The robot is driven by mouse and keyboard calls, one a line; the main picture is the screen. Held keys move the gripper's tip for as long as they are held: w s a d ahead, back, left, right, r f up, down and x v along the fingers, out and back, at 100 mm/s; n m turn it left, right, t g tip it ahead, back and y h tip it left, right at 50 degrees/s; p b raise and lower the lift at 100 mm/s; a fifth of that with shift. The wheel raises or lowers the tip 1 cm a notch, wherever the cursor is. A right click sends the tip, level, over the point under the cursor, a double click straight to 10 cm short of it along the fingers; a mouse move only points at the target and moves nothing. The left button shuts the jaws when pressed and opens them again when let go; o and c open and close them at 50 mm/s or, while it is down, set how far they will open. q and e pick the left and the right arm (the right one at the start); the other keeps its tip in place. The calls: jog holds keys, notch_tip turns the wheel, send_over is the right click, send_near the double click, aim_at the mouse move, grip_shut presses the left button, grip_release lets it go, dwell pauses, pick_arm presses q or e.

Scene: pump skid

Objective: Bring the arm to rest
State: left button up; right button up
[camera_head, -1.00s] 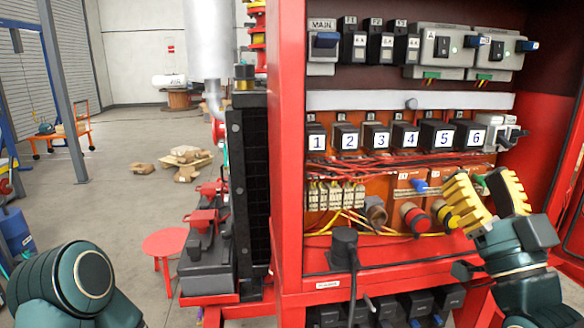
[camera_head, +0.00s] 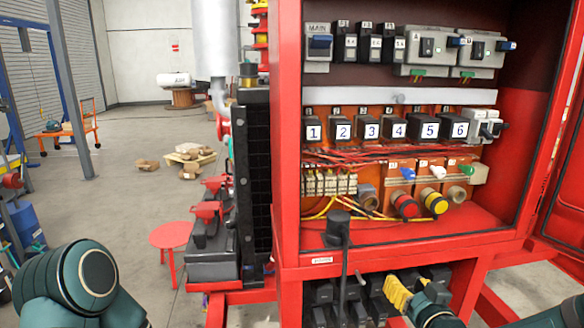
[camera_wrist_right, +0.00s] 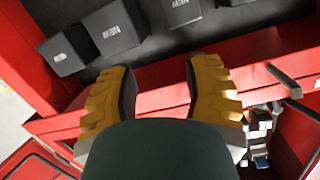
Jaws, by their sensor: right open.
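My right gripper (camera_head: 405,290) has yellow ribbed fingers and is low, in front of the lower bay under the red cabinet (camera_head: 290,150). It also shows in the right wrist view (camera_wrist_right: 162,90), its two fingers wide apart with nothing held between them. In that view a red beam (camera_wrist_right: 160,97) crosses behind the fingers. Whether a finger touches it I cannot tell. My right arm enters the head view at the bottom right, mostly out of frame. A dark green part of my left arm (camera_head: 75,280) shows at the bottom left; my left gripper is out of view.
Numbered black modules (camera_head: 371,128), a red button (camera_head: 404,203) and a yellow button (camera_head: 433,201) are inside the cabinet. A black plug with a cable (camera_head: 339,228) stands at its front edge. Black boxes (camera_wrist_right: 112,28) fill the lower bay. A red stool (camera_head: 170,235) stands left on open floor.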

jog(key=s+a+f+m+g, duration=0.1)
jog(key=s+a+f+g, duration=0.2)
jog(key=f, duration=0.8)
jog(key=s+a+f+g, duration=0.1)
jog(key=s+f+g, duration=0.3)
jog(key=f, duration=0.8)
jog(key=s+a+f+m+g+y, duration=0.1)
jog(key=s+a+f+g, duration=0.35)
jog(key=s+f, duration=0.35)
jog(key=s+a+f+g+y, duration=0.1)
jog(key=s+a+f+g, duration=0.2)
jog(key=s+f+g, duration=0.35)
jog(key=w+a+r+n+t, duration=0.1)
jog(key=w+a+r+t, duration=0.1)
jog(key=r, duration=0.3)
jog(key=shift+w+n+t, duration=0.4)
jog(key=shift+w+t, duration=0.4)
jog(key=shift+w, duration=0.1)
jog(key=shift+a, duration=0.1)
